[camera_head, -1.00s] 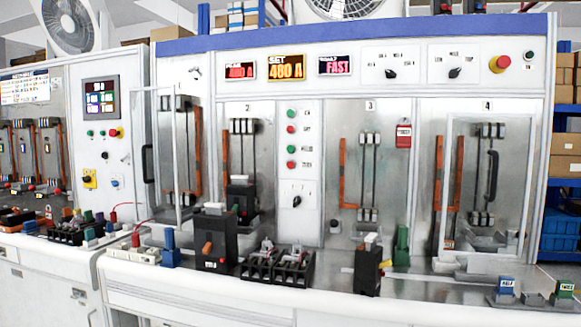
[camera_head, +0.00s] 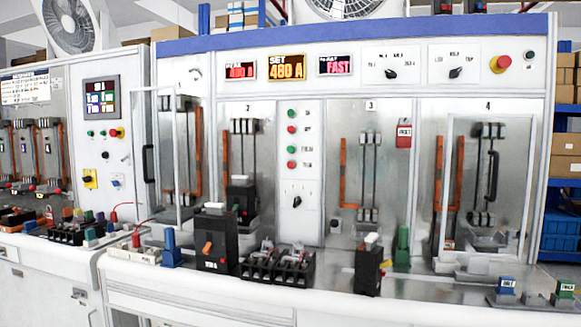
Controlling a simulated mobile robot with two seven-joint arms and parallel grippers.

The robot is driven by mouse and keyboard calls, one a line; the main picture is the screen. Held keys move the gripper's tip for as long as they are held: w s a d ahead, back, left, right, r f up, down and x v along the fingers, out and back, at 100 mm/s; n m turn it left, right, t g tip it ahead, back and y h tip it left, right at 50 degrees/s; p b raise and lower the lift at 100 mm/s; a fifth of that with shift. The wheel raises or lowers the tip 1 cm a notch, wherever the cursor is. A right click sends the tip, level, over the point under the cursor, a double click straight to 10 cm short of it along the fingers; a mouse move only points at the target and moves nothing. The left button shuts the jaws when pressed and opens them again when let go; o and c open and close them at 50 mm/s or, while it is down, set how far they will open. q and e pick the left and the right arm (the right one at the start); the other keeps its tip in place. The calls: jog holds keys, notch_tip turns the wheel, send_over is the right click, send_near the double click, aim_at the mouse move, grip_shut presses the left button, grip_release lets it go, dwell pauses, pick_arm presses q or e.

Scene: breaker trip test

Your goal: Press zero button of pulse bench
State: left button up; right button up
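The pulse bench (camera_head: 355,43) is a wide grey-white cabinet with a blue top band. Its narrow centre panel (camera_head: 312,225) carries a column of buttons: a green top button (camera_head: 291,113), a red second button (camera_head: 291,129), a green third button (camera_head: 291,149) and a red bottom button (camera_head: 291,164). Each has a small label at its right, too blurred to tell which reads zero. A rotary knob (camera_head: 297,201) is below them. Neither of my grippers is in view.
Black breakers stand on the front ledge, one at left (camera_head: 217,240) and one at right (camera_head: 368,265), with a terminal block (camera_head: 278,265) between them. A clear door (camera_head: 174,150) stands open at bay 1. A red stop button (camera_head: 500,63) is at the upper right.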

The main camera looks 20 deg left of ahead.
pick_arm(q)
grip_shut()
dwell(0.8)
